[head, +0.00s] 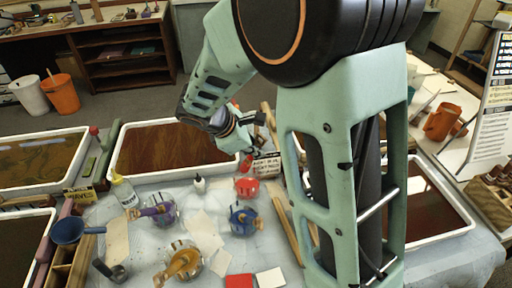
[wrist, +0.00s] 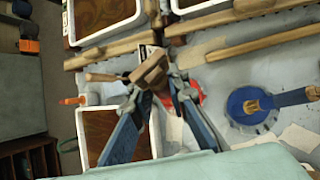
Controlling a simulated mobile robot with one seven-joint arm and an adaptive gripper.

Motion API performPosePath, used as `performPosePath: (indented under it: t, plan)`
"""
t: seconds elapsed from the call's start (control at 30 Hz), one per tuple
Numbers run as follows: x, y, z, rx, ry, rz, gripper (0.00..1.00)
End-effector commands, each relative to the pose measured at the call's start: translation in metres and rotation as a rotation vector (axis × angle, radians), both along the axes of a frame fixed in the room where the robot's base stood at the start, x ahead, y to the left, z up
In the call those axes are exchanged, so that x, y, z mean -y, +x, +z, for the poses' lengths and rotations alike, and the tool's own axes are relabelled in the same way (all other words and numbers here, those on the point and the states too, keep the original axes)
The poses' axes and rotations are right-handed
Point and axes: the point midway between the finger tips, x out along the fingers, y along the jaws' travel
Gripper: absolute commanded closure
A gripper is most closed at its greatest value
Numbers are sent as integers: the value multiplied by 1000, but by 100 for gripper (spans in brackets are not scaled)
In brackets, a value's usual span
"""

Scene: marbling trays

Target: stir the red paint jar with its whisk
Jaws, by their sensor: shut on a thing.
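The red paint jar (head: 247,187) stands on the covered table below my arm in the head view. In the wrist view, part of its red top (wrist: 198,92) shows behind and beside my fingers. My gripper (wrist: 152,84) is shut on a wooden piece (wrist: 150,68), which looks like the whisk's handle. The whisk's lower end is hidden by my fingers, so I cannot tell whether it is in the jar. In the head view, my gripper (head: 250,122) is small and partly hidden, above and near the red jar.
A blue jar (head: 243,221), a purple jar (head: 160,210) and an orange-yellow jar (head: 182,264) stand nearby. A white-rimmed marbling tray (head: 112,160) lies behind. Wooden rods (head: 283,222) lie to the right of the jars. A squeeze bottle (head: 124,192) stands at left.

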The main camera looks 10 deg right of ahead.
Motion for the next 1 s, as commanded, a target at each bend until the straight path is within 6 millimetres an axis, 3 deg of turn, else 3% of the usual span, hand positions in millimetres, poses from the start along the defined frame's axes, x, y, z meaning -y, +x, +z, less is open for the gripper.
performPosePath:
  t: [0.47, 1.0]
  plan:
    - [0, 0, 3, 0, 0, 0, 100]
    - [0, 0, 51, 0, 0, -1, 100]
